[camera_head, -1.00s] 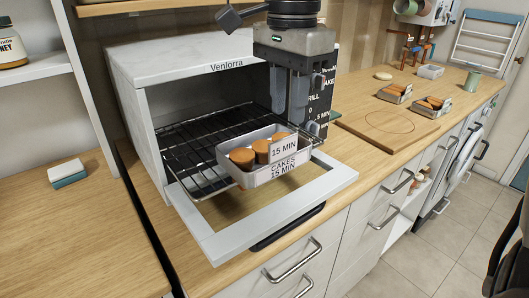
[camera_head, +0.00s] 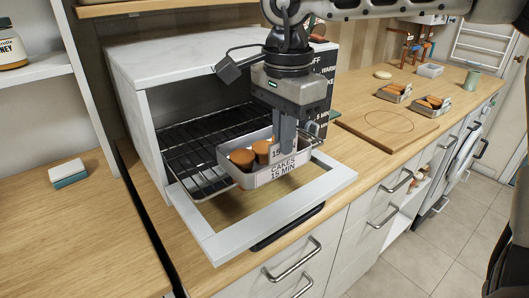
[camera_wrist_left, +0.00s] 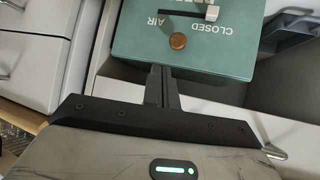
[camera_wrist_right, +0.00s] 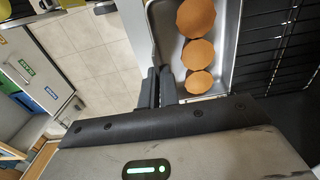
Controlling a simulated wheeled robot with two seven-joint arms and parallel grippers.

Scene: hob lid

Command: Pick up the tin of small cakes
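The tin of small cakes (camera_head: 250,178) is a grey metal tray with several round brown cakes and a "CAKES 15 MIN" label. It rests on the pulled-out black rack (camera_head: 181,152) of the open white oven "Venlorra" (camera_head: 190,60). My right gripper (camera_head: 287,146) points down at the tin's right end, its fingertips together at the wall and covering part of a small card. In the right wrist view the fingers (camera_wrist_right: 158,87) look closed on the wall of the tin (camera_wrist_right: 226,50). My left gripper (camera_wrist_left: 162,86) shows only in its wrist view, shut and empty.
The lowered oven door frame (camera_head: 290,210) juts out under the tin. Two more tins (camera_head: 394,92) stand beyond the wooden board (camera_head: 388,125) on the counter at right. A green panel (camera_wrist_left: 187,30) marked "CLOSED AIR" lies beyond my left fingertips.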

